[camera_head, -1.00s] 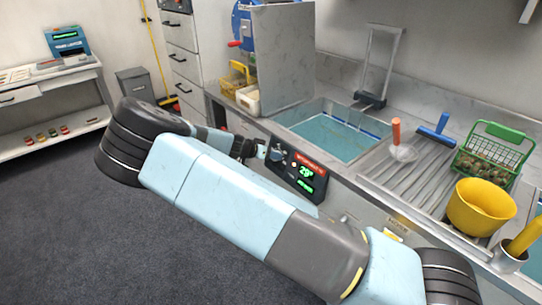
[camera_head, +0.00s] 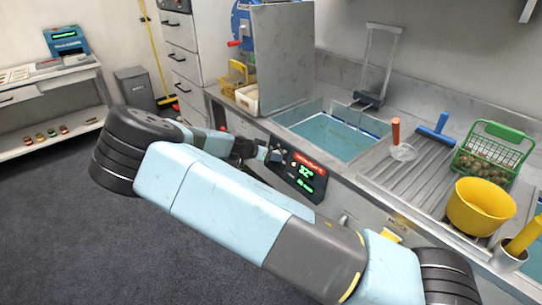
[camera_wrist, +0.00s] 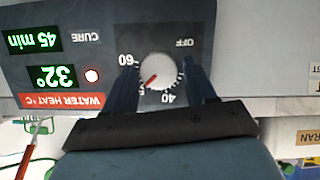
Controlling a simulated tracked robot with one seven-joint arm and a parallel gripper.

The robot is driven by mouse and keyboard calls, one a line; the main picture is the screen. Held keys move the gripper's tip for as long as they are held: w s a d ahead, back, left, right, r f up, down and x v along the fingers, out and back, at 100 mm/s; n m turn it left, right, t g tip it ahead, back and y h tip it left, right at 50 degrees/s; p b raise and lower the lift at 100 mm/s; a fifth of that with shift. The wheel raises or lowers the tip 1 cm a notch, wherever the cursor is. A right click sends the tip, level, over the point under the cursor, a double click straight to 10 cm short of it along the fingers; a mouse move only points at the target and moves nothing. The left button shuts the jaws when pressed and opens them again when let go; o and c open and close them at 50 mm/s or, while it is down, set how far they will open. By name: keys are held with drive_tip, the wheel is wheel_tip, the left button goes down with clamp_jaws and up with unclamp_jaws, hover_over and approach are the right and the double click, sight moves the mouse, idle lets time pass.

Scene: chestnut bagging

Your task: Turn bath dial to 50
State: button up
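The bath dial (camera_wrist: 158,71) is a round white knob with a red pointer on a dark panel, upside down in the wrist view. Its pointer is toward the lower left, near a partly hidden mark between 60 and 40. The water heat display (camera_wrist: 51,76) reads 32°; it also glows green in the head view (camera_head: 306,171). My gripper (camera_wrist: 161,80) has its dark fingers on either side of the dial, parted, with a narrow strip of panel seeming to show beside the knob. In the head view my gripper (camera_head: 262,154) is right at the panel.
The panel is on the counter front below a water-filled basin (camera_head: 333,137). Open floor (camera_head: 90,240) lies at left.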

drive_tip(key=shift+o, duration=1)
drive_tip(key=shift+r, duration=0.1)
drive_tip(key=v, duration=1.3)
drive_tip(key=shift+s+a, duration=0.2)
drive_tip(key=shift+s, duration=0.05)
drive_tip(key=shift+r, duration=0.1)
